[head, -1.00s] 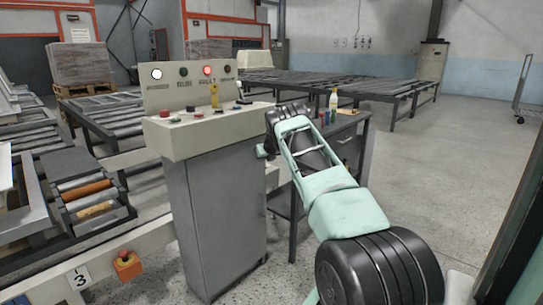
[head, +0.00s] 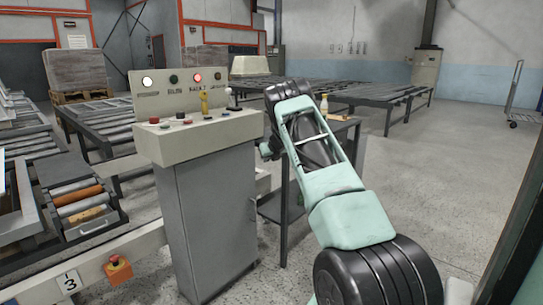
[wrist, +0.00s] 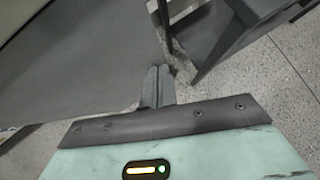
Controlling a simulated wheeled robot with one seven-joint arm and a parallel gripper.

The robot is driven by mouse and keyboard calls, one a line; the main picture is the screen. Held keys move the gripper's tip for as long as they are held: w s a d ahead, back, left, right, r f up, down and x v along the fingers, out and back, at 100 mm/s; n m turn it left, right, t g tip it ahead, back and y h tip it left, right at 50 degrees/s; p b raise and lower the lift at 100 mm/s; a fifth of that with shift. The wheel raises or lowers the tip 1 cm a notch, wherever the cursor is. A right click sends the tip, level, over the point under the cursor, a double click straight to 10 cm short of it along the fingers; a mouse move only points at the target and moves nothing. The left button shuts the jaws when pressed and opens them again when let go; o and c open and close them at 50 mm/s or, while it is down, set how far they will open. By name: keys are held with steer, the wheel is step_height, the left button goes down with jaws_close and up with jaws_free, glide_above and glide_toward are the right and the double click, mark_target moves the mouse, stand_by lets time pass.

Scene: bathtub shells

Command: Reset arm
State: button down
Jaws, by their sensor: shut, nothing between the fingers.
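My gripper shows in the wrist view (wrist: 160,88); its two narrow grey fingers are together with nothing between them. They point at the gap between the grey cabinet side (wrist: 90,60) and a dark metal table leg. In the head view my mint-green and black arm reaches forward from the lower right, bent near the control console (head: 200,135). The fingers are hidden there behind the arm's far end.
The console has buttons, a yellow lever and lit lamps. A dark side table (head: 330,140) with a small bottle (head: 324,104) stands behind my arm. Roller conveyors (head: 85,200) lie at the left, an orange button box (head: 118,268) below them. Open floor (head: 450,170) is at the right.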

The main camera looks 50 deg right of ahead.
steer(key=shift+s+a+r, duration=0.15)
steer(key=shift+s+r, duration=0.9)
